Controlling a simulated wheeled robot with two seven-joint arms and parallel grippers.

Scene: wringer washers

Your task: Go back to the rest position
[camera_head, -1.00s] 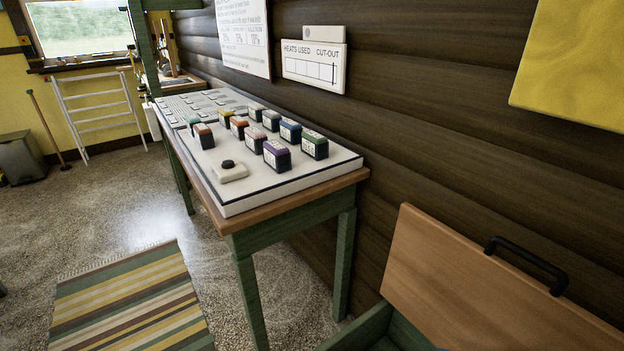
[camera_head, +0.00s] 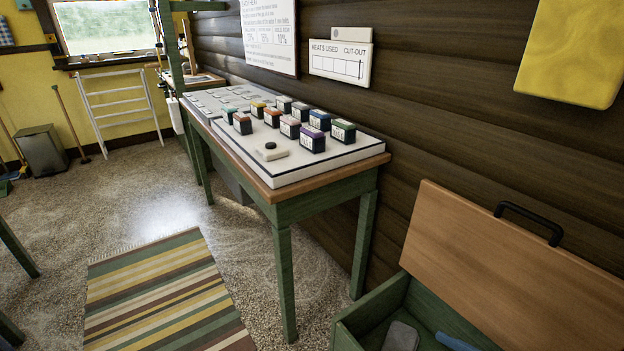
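Neither of my grippers shows in the head view, so I cannot see their state or whether they hold anything. The view looks along a green-legged table (camera_head: 283,205) against a dark plank wall. On the table lies a white board (camera_head: 290,172) carrying several small coloured blocks, among them a purple block (camera_head: 312,138) and a green-topped block (camera_head: 343,131). A pale piece with a black knob (camera_head: 270,150) sits near the board's front corner.
A green chest (camera_head: 370,313) with its wooden lid (camera_head: 500,265) raised stands at the lower right. A striped rug (camera_head: 160,295) lies on the floor at the left. A grey bin (camera_head: 42,150) and a white rack (camera_head: 118,108) stand at the back. Open floor lies between.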

